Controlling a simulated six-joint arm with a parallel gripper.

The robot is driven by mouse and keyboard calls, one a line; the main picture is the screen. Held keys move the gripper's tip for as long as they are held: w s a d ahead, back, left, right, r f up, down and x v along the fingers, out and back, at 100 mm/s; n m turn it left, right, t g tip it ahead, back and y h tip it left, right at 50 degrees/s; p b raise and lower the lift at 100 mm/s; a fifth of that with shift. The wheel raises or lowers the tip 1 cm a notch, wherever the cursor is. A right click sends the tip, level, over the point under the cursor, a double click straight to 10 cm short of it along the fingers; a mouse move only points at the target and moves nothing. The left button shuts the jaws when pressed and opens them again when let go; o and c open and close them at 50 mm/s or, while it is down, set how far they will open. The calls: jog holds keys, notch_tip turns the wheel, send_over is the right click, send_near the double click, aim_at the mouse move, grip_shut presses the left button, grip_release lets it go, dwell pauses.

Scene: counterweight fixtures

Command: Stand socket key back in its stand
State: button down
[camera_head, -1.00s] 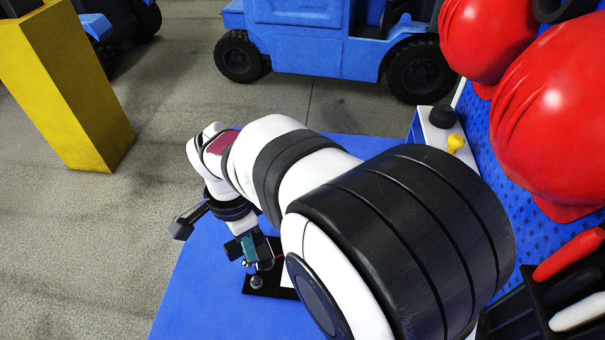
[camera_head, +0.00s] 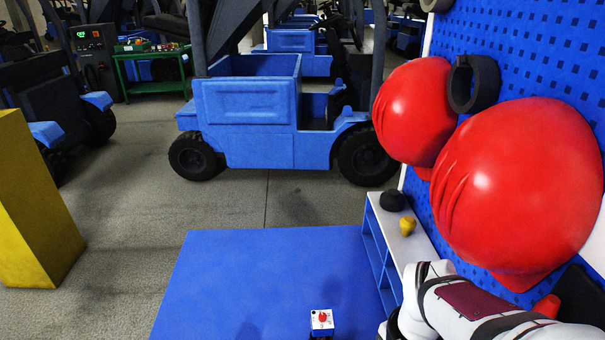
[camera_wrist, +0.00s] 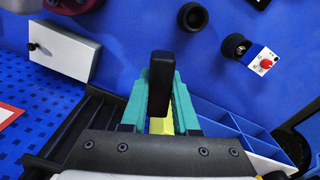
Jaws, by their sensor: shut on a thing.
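My gripper (camera_wrist: 162,98) has green fingers and is shut on a dark bar (camera_wrist: 160,72) in the wrist view. I take this bar for the socket key. Its black end points toward the upper part of the picture, and a yellow piece (camera_wrist: 160,126) shows between the fingers below it. The rest of it is hidden. In the head view my gripper is out of sight, and only part of my arm shows at the lower right. I cannot identify the stand with certainty; a dark round cup (camera_wrist: 192,17) sits on the blue surface beyond my gripper.
A white box with a red button (camera_head: 321,319) stands on the blue table (camera_head: 270,270); it shows in the wrist view (camera_wrist: 264,60) beside a dark cylinder. A compartmented shelf (camera_head: 385,235) borders the table. A white box (camera_wrist: 65,48) is left.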

jog(key=w+a+f, duration=0.3)
jog(key=a+f, duration=0.5)
jog(key=f, duration=0.1)
jog(key=shift+w+a+f, duration=0.25)
jog(key=shift+w, duration=0.15)
jog(key=shift+f, duration=0.1)
jog(key=shift+f, duration=0.5)
jog(key=c, duration=0.6)
grip_release()
jog(key=shift+c, duration=0.2)
